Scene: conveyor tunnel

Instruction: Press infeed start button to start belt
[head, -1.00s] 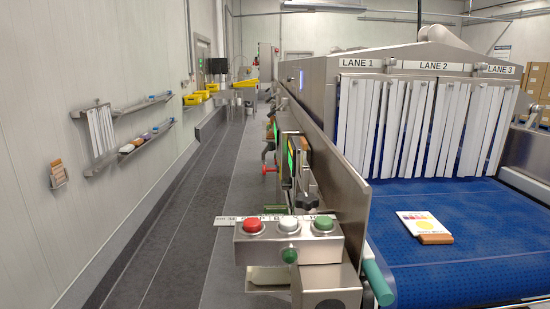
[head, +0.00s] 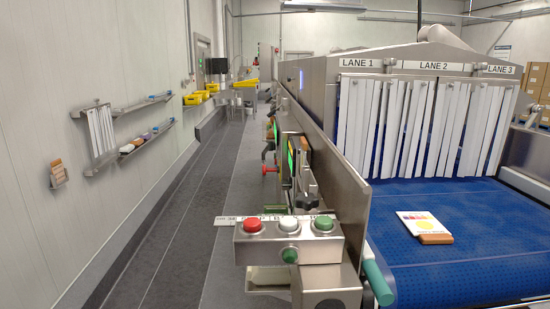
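A grey metal control box (head: 260,248) stands in the lower middle of the head view, at the near end of the conveyor. On its top are a red button (head: 254,224), a white button (head: 288,223) and a green button (head: 323,223). Another green button (head: 289,254) is on its front face. A label strip behind the buttons is partly hidden and too small to read, so I cannot tell which one is the infeed start. The blue belt (head: 450,270) runs into the tunnel at the right. Neither gripper is in view.
A card with an orange block (head: 434,239) lies on the belt. White strip curtains (head: 420,125) hang under the lane signs. A green-ended handle (head: 377,283) sticks out right of the box. Wall shelves (head: 145,136) are at the left. The grey floor aisle (head: 190,220) is clear.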

